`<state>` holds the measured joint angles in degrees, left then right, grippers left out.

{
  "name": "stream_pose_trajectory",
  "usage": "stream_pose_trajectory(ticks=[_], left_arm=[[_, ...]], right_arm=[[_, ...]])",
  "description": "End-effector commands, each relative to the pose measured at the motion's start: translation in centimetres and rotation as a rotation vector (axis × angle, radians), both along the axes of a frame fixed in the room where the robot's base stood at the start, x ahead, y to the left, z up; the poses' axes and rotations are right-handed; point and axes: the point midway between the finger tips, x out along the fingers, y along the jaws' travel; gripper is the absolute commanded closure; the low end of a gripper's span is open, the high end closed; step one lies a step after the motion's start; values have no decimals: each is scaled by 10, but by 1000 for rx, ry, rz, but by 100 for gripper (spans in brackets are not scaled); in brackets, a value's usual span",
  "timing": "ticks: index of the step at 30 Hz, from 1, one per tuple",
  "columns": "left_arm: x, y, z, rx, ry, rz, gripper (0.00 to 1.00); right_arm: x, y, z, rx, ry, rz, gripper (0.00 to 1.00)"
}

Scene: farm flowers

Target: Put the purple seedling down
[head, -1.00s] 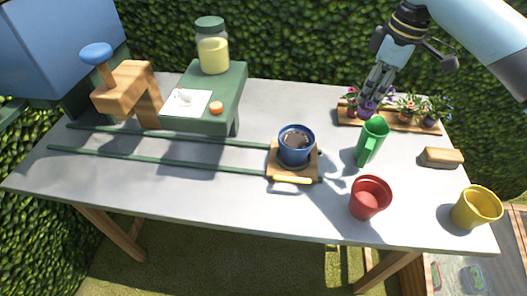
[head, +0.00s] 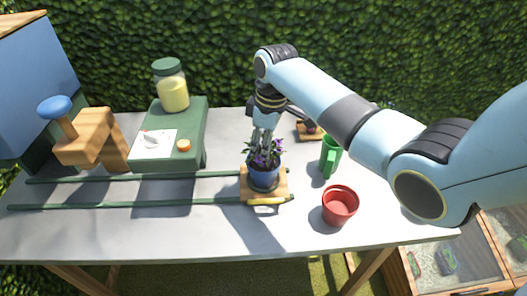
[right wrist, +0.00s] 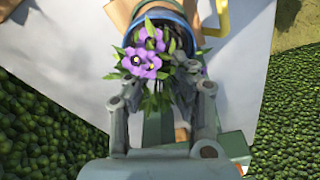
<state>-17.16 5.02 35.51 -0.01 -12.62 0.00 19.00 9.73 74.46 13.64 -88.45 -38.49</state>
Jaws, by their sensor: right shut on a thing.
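The purple seedling (head: 272,152) has violet flowers and green leaves; it also shows in the right wrist view (right wrist: 145,62). My right gripper (head: 264,143) is shut on it, pointing down over the blue pot (head: 264,180). In the right wrist view, its fingers (right wrist: 166,88) stand on both sides of the plant. The flowers are at and above the pot's rim, and the plant's lower part is hidden, so I cannot tell whether it touches the soil. The pot stands upright on a small wooden carrier (head: 246,195). My left gripper is not in view.
Green rails (head: 130,205) run left from the carrier. A green stand (head: 190,125) with a jar (head: 171,88) is behind left. A red pot (head: 340,205) and green watering can (head: 330,157) stand to the right. My right arm hides most of the flower rack (head: 308,131).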

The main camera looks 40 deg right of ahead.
Motion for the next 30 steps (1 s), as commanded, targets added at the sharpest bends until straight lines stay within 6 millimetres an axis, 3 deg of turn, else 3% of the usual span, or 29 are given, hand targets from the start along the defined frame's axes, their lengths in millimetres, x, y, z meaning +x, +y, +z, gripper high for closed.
stream_pose_trajectory(ticks=[5,16,17,18,26,30], left_arm=[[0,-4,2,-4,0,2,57],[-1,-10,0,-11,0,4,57],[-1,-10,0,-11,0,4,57],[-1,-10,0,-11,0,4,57],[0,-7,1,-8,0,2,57],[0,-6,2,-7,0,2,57]], right_arm=[[-1,0,-23,0,1,-1,100],[-1,-1,-28,0,1,-1,100],[-1,-1,-28,0,1,-1,75],[-1,-1,-28,0,1,-1,69],[-1,-1,-27,0,0,-1,67],[-1,-1,-17,-1,-2,-1,67]])
